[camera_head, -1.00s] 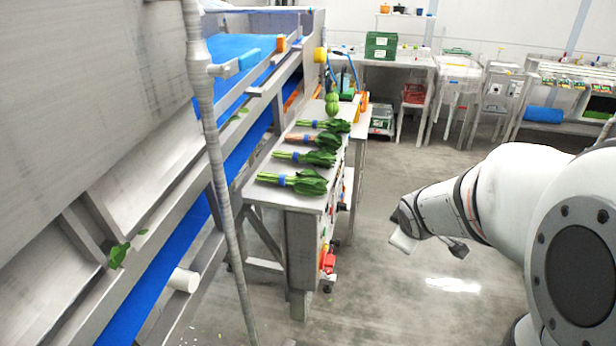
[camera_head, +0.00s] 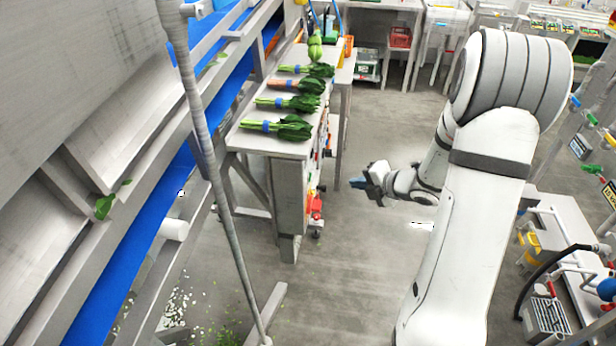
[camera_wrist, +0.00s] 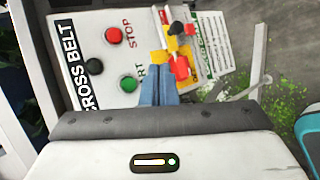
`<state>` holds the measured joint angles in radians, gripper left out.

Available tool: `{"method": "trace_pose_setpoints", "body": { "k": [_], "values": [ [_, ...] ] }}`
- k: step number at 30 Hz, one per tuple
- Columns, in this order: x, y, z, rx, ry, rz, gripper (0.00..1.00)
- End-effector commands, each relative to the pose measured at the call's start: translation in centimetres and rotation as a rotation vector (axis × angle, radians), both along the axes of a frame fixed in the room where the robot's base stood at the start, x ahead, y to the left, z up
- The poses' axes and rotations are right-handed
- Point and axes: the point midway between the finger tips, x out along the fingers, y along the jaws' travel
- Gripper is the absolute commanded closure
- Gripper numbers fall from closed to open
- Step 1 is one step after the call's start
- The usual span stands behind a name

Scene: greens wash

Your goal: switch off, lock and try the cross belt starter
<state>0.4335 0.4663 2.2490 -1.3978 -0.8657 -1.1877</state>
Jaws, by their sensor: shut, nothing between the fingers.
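The cross belt starter (camera_wrist: 82,48) is a pale panel in the wrist view, lettered CROSS BELT. It has a red STOP button (camera_wrist: 115,36), a green START button (camera_wrist: 128,84) and a black round part (camera_wrist: 94,66). Beside them is a red handle-like part (camera_wrist: 180,67) on yellow, with a small black part (camera_wrist: 176,28) above it. Whether the red part is a switch or a lock, I cannot tell. My gripper (camera_wrist: 158,72) is shut and empty, its blue fingers in front of the panel beside START; contact cannot be told. In the head view my gripper (camera_head: 358,182) is right of the bench.
A bench (camera_head: 262,142) carries several bunches of greens (camera_head: 280,127). A red item (camera_head: 315,207) hangs low on its right side. A blue belt (camera_head: 140,252) and a slanting grey post (camera_head: 215,170) lie left. Bare floor (camera_head: 345,280) is open between bench and arm.

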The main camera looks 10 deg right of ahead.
Motion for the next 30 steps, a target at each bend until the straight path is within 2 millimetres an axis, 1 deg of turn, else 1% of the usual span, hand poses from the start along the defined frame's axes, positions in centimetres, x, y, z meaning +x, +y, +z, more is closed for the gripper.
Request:
{"method": "trace_pose_setpoints", "body": {
  "k": [5, 15, 21, 24, 30],
  "values": [
    [0.3, 0.9, 0.0, 0.000, 0.000, 0.001, 1.00],
    [1.7, 5.3, -0.1, -0.001, 0.001, 0.001, 1.00],
    [2.4, 7.3, -0.2, -0.002, 0.000, 0.000, 1.00],
    [2.6, 7.9, -0.1, -0.002, 0.000, 0.000, 1.00],
    [2.7, 8.3, 0.0, 0.001, 0.000, -0.003, 1.00]
  ]
}}
